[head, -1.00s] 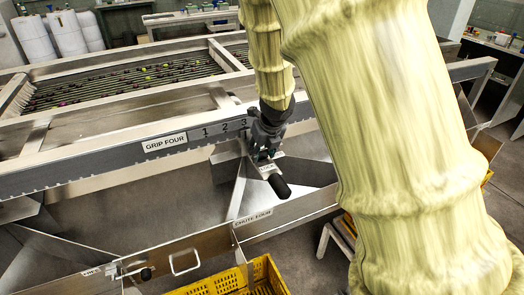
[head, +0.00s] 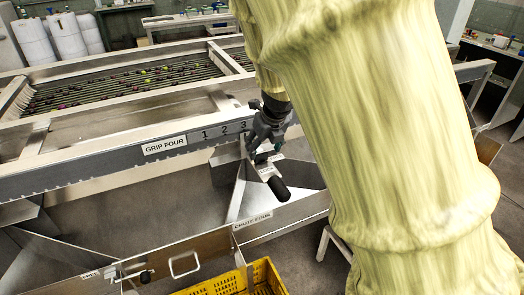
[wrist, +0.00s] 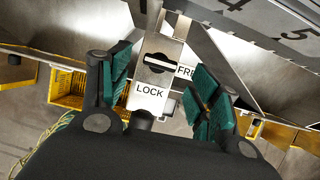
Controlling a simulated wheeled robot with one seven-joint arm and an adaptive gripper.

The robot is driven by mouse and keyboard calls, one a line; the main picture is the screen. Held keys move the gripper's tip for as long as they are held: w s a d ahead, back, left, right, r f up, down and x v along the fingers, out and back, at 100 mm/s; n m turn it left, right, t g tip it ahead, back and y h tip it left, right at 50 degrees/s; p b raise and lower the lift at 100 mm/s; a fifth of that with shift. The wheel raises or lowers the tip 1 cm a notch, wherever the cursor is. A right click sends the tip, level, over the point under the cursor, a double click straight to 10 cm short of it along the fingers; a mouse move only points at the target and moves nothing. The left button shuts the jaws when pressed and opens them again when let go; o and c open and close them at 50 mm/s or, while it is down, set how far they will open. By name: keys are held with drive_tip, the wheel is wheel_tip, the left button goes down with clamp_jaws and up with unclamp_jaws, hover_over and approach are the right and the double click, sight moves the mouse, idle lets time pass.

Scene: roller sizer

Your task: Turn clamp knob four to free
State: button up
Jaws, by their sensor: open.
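The clamp plate (wrist: 151,97) shows in the wrist view with a LOCK label (wrist: 150,90) and a partly hidden label reading "FR" (wrist: 186,71) to its right. A dark round knob face (wrist: 157,62) with a pale bar across it sits above the LOCK label. My gripper (wrist: 160,88) is open, with one teal-padded finger on each side of the plate; I cannot tell whether either touches it. In the head view my gripper (head: 265,152) is at the front rail, just above a black handle (head: 279,188). The fingers hide part of the clamp there.
The rail carries a GRIP FOUR label (head: 165,146) and a number scale (head: 224,130). Below are metal chutes, a CHUTE FOUR label (head: 253,219) and a yellow crate (head: 268,275). Another latch (head: 146,276) is at lower left. My arm covers the right side.

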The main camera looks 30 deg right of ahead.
drive_tip(key=v, duration=0.3)
drive_tip(key=shift+r, duration=0.1)
idle(0.5)
